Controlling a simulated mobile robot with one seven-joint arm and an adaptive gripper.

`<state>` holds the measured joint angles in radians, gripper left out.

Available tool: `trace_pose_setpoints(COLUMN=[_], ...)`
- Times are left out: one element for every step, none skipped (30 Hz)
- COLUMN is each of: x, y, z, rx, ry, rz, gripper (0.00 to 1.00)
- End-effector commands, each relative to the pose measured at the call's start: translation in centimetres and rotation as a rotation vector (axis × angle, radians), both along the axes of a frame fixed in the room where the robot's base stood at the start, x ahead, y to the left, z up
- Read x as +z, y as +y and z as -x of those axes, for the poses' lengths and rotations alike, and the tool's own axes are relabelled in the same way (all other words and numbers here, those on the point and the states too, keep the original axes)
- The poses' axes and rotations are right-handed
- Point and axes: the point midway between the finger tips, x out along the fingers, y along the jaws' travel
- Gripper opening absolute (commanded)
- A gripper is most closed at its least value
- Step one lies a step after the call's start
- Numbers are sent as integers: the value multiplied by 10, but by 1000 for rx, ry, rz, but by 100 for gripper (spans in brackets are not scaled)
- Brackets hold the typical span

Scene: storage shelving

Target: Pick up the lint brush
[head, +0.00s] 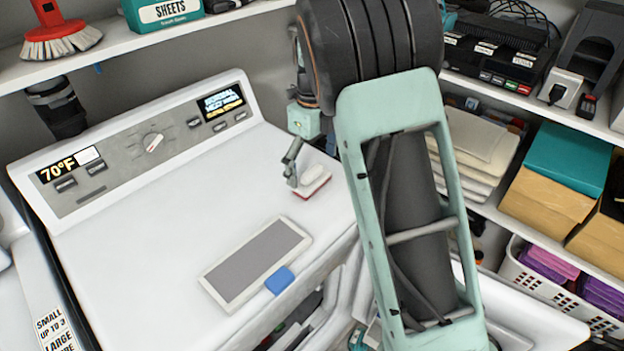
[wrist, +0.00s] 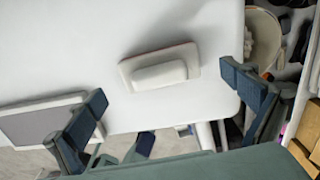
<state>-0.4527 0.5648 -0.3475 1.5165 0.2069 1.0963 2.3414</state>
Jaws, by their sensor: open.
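The lint brush appears to be the small white block with a raised grip and a red underside (head: 313,182), lying on the white machine top (head: 215,190) near its right edge. In the wrist view the lint brush (wrist: 160,70) lies between my fingers, slightly tilted. My gripper (wrist: 165,88) is open, one finger on each side of the brush with clear gaps, and nothing is in it. In the head view only one finger shows, just left of the brush; my arm hides the rest. I cannot tell the exact height of the fingertips.
A grey flat panel with a blue tab (head: 255,262) lies at the machine's front edge and shows left in the wrist view. The control panel (head: 140,150) rises behind. Shelves with boxes (head: 563,160) and a basket (head: 560,290) stand right. The machine's middle is clear.

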Motion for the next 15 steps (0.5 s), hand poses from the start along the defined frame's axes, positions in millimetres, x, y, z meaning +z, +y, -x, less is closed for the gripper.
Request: trace_pose_setpoints(x=[-9,-13,-19,-23,-26,-29,-31,-32,-33,-33,-33,-33,-33,-33,-33], y=[0,0,0,0,0,0,0,0,0,0,0,0,0,0,0], z=[1,1,1,1,0,0,0,0,0,0,0,0,0,0,0], rx=[0,-1,-1,-1,-1,-1,-1,-1,-1,-1,-1,0,0,0,0], ry=[5,5,3,4,3,1,1,1,1,1,1,1,1,1,1], rz=[1,1,1,2,2,2,2,2,1,1,1,1,1,1,1], gripper=[99,99,99,99,99,99,99,99,99,99,99,99,99,99,96])
